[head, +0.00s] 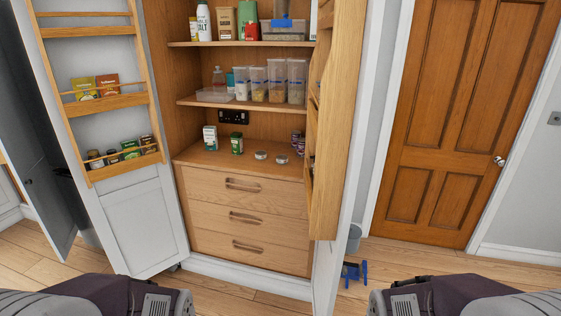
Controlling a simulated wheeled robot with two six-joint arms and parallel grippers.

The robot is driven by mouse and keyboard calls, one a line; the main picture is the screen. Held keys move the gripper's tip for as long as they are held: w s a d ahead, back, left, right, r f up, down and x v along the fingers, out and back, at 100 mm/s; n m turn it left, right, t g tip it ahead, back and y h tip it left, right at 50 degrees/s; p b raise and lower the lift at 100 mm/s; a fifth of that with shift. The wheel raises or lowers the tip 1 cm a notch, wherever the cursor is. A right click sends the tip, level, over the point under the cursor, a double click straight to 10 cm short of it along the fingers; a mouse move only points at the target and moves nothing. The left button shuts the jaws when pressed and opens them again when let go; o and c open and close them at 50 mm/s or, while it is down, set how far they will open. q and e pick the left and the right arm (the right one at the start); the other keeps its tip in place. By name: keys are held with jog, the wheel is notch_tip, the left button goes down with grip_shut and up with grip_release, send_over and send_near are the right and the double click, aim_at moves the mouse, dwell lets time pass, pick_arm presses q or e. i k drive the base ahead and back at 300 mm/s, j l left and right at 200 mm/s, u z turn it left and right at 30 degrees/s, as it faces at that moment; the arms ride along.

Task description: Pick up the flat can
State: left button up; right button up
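Two small, low round cans stand on the wooden counter above the drawers in the open cupboard. One flat can (260,155) is at the middle of the counter. The other flat can (281,159) is just to its right and slightly nearer the front edge. Both look silvery and pale on top, and I cannot read any label. Parts of my two arms show in the bottom left and bottom right corners, far from the cans. Neither gripper is in view.
A white-green box (210,138) and a green carton (237,144) stand left of the cans. A stack of purple cans (298,142) is behind, by the right door rack (325,130). The left door rack (104,101) is swung open. Three drawers (245,217) are shut below.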

aim_at(282, 159)
jog(key=i+j+z, duration=0.25)
jog(key=i+j, duration=0.25)
jog(key=i+j+z, duration=0.15)
jog(key=j, duration=0.25)
jog(key=i+j+z, duration=0.15)
jog(key=i+j, duration=0.15)
jog(key=i+j+z, duration=0.15)
jog(key=j, duration=0.25)
jog(key=i+j+z, duration=0.1)
jog(key=j, duration=0.25)
jog(key=i+j+z, duration=0.15)
jog(key=j, duration=0.3)
jog(key=i+j+z, duration=0.15)
jog(key=j, duration=0.25)
jog(key=i+j, duration=0.15)
jog(key=i, duration=0.35)
